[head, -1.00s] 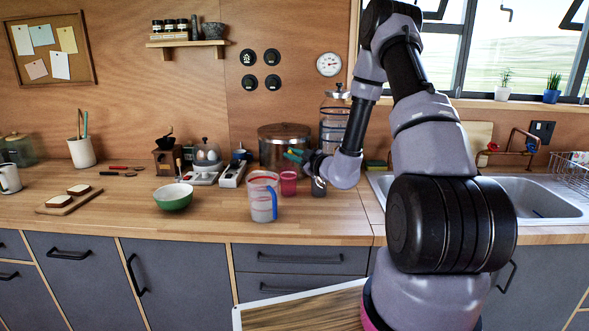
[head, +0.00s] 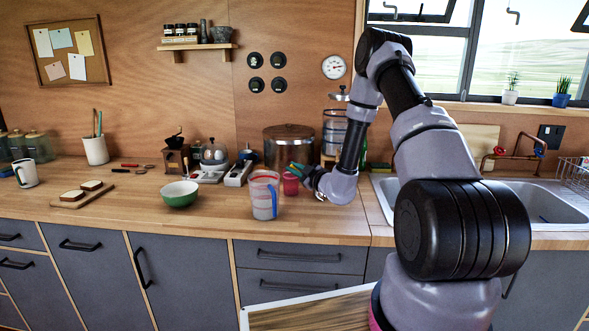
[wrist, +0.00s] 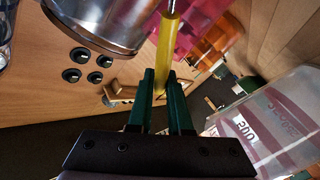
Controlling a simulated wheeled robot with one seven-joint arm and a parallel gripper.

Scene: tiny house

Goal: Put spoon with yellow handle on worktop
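The spoon's yellow handle (wrist: 167,45) runs up the middle of the wrist view, with its thin metal part cut off at the top edge. My gripper (wrist: 161,75) has its two green fingers close on either side of the handle's end, with no clear gap, so it looks shut on it. The spoon's bowl is hidden. In the head view my gripper (head: 298,168) is just above a small pink cup (head: 290,184). Pink shows behind the handle in the wrist view; I cannot tell whether the spoon is inside the cup. The wooden worktop (head: 130,205) lies below.
A clear measuring jug (head: 264,196) with a blue handle stands close left of the cup; it also shows in the wrist view (wrist: 270,125). A large pot (head: 289,145) stands behind. A green bowl (head: 179,194) is further left. Worktop along the front edge is clear.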

